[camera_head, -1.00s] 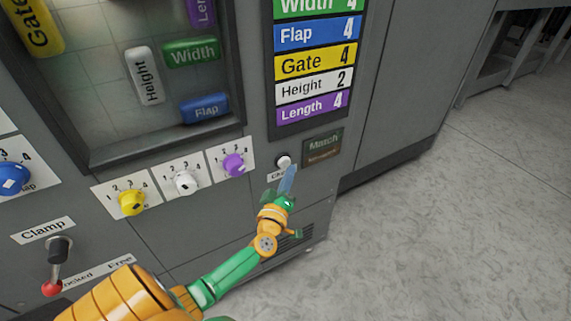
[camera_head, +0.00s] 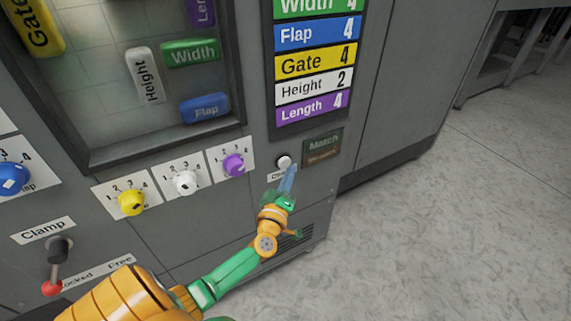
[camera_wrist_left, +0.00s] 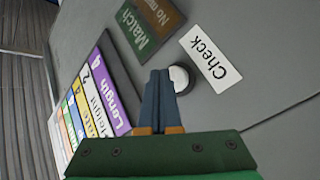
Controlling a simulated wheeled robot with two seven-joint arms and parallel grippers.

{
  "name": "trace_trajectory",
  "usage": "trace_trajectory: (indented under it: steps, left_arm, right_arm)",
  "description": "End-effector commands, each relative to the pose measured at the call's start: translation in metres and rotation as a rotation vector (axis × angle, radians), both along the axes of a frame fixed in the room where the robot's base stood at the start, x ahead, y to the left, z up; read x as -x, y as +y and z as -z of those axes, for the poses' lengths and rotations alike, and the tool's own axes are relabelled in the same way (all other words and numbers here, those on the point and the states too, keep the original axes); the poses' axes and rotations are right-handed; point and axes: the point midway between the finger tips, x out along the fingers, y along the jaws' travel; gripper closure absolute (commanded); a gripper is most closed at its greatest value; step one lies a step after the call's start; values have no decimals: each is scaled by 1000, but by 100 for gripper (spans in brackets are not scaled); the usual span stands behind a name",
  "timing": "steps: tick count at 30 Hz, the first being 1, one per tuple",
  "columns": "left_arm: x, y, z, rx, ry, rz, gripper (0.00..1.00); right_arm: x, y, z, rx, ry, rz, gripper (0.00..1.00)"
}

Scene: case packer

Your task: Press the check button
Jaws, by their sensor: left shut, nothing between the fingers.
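The check button (camera_head: 284,161) is a small round white button on the grey machine front, with a white "Check" label (camera_wrist_left: 210,58) beside it. In the left wrist view the button (camera_wrist_left: 180,78) shows right beside my fingertips, partly covered by them. My left gripper (camera_head: 291,170) is shut and empty, its blue fingers (camera_wrist_left: 160,76) together at the button's edge. I cannot tell whether they touch it. The dark Match sign (camera_head: 323,146) is to the right of the button. My right gripper is not in view.
Yellow (camera_head: 132,202), white (camera_head: 186,182) and purple (camera_head: 234,164) dials sit left of the button. A clamp lever with a red knob (camera_head: 52,287) is at lower left. A list panel (camera_head: 312,62) is above. Open floor (camera_head: 450,220) lies to the right.

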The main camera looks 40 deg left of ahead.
Motion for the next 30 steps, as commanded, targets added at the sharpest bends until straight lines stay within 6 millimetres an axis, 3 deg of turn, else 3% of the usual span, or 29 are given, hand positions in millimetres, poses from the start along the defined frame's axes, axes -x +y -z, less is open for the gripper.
trace_trajectory:
  steps: [30]
  left_arm:
    - [-3, 8, 0, 0, 0, 0, 100]
  right_arm:
    - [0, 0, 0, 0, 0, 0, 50]
